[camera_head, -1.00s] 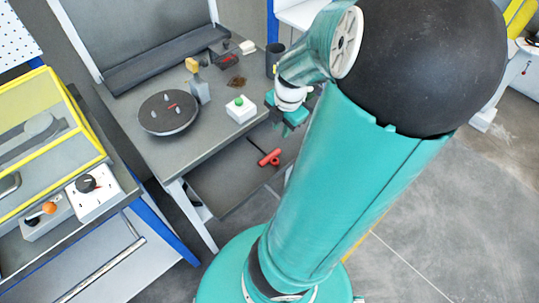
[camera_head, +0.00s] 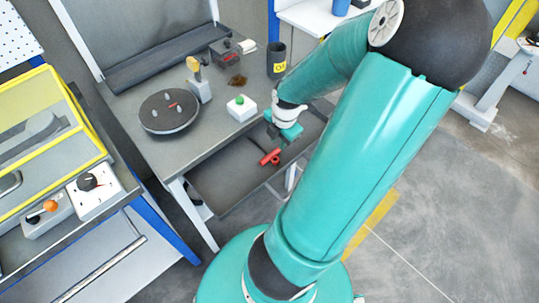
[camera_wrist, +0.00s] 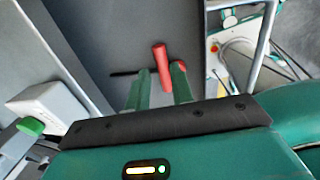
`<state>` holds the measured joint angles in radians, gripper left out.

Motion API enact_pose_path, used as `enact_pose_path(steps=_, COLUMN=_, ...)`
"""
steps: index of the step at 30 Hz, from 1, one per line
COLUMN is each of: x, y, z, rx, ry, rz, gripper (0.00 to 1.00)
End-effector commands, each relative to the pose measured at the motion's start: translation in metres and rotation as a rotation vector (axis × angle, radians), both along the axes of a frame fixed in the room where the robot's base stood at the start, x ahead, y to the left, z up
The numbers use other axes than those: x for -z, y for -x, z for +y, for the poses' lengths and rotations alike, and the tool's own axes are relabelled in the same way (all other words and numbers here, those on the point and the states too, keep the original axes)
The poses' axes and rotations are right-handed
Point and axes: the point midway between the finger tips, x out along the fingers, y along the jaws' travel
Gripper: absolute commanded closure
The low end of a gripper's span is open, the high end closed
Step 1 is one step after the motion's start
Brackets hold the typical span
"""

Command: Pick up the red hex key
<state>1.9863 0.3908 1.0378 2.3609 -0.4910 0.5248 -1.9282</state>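The red hex key (camera_head: 270,157) lies in the dark pulled-out drawer (camera_head: 225,185) below the worktop. Its red handle also shows in the wrist view (camera_wrist: 160,62), with a thin black shaft (camera_wrist: 125,72) pointing left. My gripper (camera_head: 286,138) hangs over the drawer, up and to the right of the key in the head view. In the wrist view the two green fingers (camera_wrist: 160,82) are apart with nothing held. The red handle shows between and beyond the fingertips, and part of the red is hidden behind the right finger. I cannot tell the exact height gap.
On the worktop (camera_head: 190,150) are a round black turntable (camera_head: 168,111), a white box with a green button (camera_head: 241,108) and a dark cup (camera_head: 277,60). The button box is close to my gripper. A yellow-framed machine (camera_head: 50,130) stands at left.

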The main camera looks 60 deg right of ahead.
Motion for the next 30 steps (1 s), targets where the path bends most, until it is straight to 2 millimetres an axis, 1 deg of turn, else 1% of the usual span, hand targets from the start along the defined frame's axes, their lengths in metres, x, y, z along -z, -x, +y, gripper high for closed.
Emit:
enact_pose_path(steps=4, x=0.011, y=-0.001, z=-0.001, rx=-0.003, ry=-0.004, rz=0.000, gripper=0.77)
enact_pose_path(steps=9, x=0.034, y=-0.004, z=-0.003, rx=-0.005, ry=-0.005, rz=0.000, gripper=0.77)
enact_pose_path(steps=13, x=0.047, y=-0.005, z=-0.004, rx=-0.002, ry=-0.003, rz=0.000, gripper=0.77)
enact_pose_path(steps=16, x=0.051, y=-0.006, z=-0.005, rx=0.000, ry=-0.001, rz=0.000, gripper=0.77)
enact_pose_path(steps=22, x=0.051, y=-0.005, z=-0.005, rx=0.000, ry=0.000, rz=0.000, gripper=0.77)
enact_pose_path(steps=23, x=0.051, y=-0.005, z=-0.005, rx=0.000, ry=0.000, rz=0.000, gripper=0.79)
enact_pose_path(steps=24, x=0.051, y=-0.005, z=-0.005, rx=0.000, ry=0.000, rz=0.000, gripper=0.87)
enact_pose_path(steps=26, x=0.051, y=-0.005, z=-0.005, rx=0.000, ry=0.000, rz=0.000, gripper=0.98)
enact_pose_path(steps=27, x=0.051, y=-0.005, z=-0.005, rx=0.000, ry=0.000, rz=0.000, gripper=1.00)
enact_pose_path(steps=30, x=0.051, y=-0.005, z=-0.005, rx=0.000, ry=0.000, rz=0.000, gripper=1.00)
